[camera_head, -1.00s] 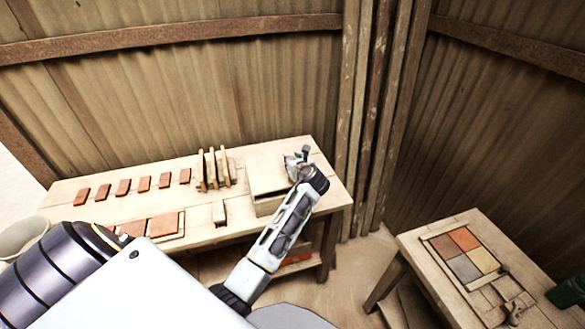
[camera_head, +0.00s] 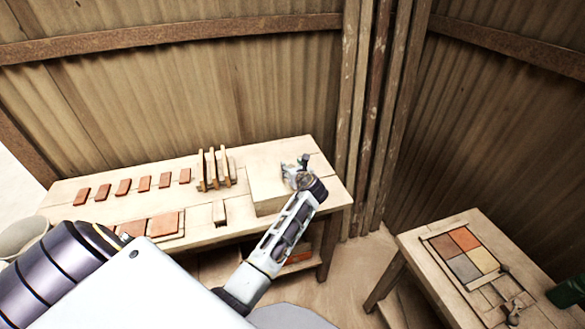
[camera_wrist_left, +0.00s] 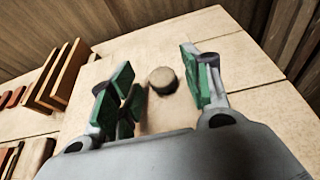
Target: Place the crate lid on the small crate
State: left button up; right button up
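The pale crate lid (camera_wrist_left: 146,108) has a round knob (camera_wrist_left: 162,80) and lies flat under my left gripper (camera_wrist_left: 158,88) in the left wrist view. The fingers are spread with the knob between them, and a gap shows on both sides of it. In the head view, the small crate (camera_head: 272,206) stands at the right end of the back bench, with a flat pale top. My left gripper (camera_head: 298,168) is over the right part of that top and partly hides it. The exact fit of lid and crate edges is unclear. My right gripper is out of view.
A rack of upright boards (camera_head: 215,170) stands left of the crate, close by. Several red tiles (camera_head: 123,187) lie farther left on the bench (camera_head: 75,212). A second table (camera_head: 420,247) at right holds a four-coloured tile panel (camera_head: 464,256).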

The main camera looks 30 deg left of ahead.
pick_arm(q)
jog(key=shift+d+r, duration=0.1)
dwell(0.3)
jog(key=v, duration=1.1)
jog(key=shift+s+d+b, duration=0.25)
jog(key=shift+s+b, duration=0.1)
dwell(0.6)
